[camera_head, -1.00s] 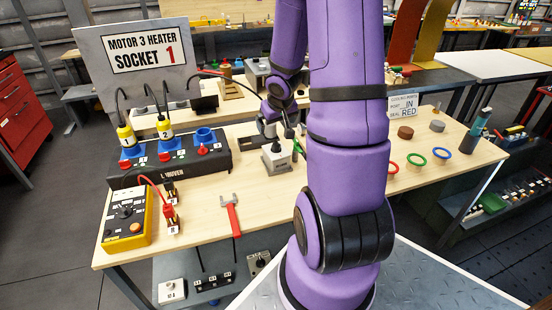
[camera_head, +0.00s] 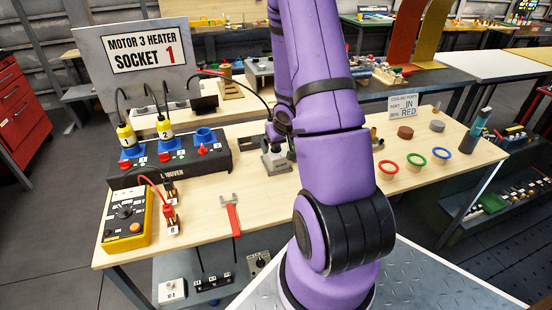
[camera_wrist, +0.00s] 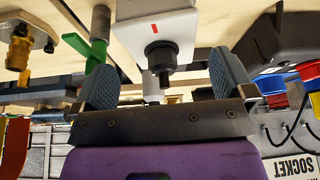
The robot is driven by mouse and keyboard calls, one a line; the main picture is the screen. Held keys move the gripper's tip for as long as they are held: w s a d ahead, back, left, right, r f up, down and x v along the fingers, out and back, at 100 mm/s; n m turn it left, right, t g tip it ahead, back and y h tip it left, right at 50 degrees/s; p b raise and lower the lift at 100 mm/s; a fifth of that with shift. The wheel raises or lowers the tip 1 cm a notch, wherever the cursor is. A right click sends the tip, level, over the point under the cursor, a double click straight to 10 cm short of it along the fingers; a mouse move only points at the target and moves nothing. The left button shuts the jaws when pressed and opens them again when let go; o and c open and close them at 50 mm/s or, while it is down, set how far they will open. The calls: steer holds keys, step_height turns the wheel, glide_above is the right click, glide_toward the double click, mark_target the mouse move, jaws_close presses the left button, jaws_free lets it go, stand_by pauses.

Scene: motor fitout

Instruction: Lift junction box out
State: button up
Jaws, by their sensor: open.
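A pale box with a black round fitting on it, apparently the junction box (camera_head: 279,166), stands on the bench in the head view, its upper part hidden by my arm. In the wrist view the white box (camera_wrist: 140,34) shows a small red mark and the black fitting, which points toward my gripper (camera_wrist: 165,84). My gripper's two blue-grey fingers are apart, one on each side of the fitting in the picture. Nothing is clearly held between them. Whether a finger touches the box cannot be told. In the head view my gripper is mostly hidden by my arm.
A green-handled part (camera_wrist: 97,48) and a brass fitting (camera_wrist: 18,52) lie left in the wrist view. The heater socket block (camera_head: 180,160) with yellow plugs, a yellow meter (camera_head: 127,218) and a red-handled tool (camera_head: 232,214) stand left. Coloured rings (camera_head: 415,160) lie right.

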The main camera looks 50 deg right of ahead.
mark_target(276, 150)
steer(key=shift+x, duration=2.7)
steer(key=shift+w+r, duration=0.1)
steer(key=shift+w, duration=0.05)
steer(key=shift+c, duration=0.2)
steer(key=c, duration=0.9)
steer(key=shift+c, duration=0.2)
steer(key=shift+r, duration=4.95)
